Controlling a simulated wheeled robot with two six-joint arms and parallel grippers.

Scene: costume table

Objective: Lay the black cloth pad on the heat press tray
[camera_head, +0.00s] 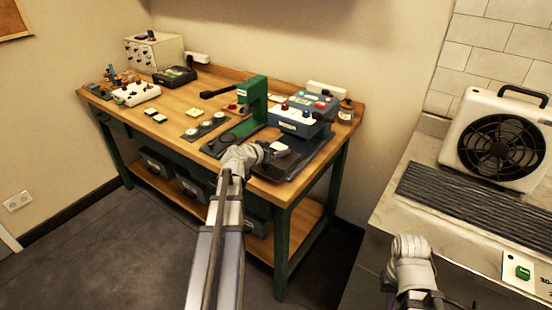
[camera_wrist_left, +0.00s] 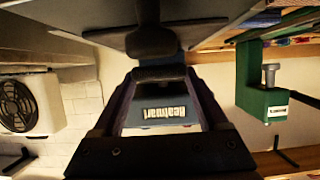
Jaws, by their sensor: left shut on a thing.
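My left gripper (camera_head: 276,149) reaches over the front of the dark heat press tray (camera_head: 292,172), at the table's right front. In the left wrist view, the fingertips (camera_wrist_left: 160,75) are shut on a small dark piece (camera_wrist_left: 162,74). It looks like the black cloth pad, seen edge-on, close to the grey tray surface (camera_wrist_left: 85,28); whether it touches cannot be told. The blue heat press (camera_head: 300,122) stands behind, and its label (camera_wrist_left: 167,113) shows between the fingers. My right gripper (camera_head: 410,262) hangs at lower right; its fingertips are unclear.
A green hand press (camera_head: 254,95) stands left of the heat press, close to my left arm. A jar (camera_head: 346,110) is at the right back. A fan heater (camera_head: 497,140) stands on the separate right counter.

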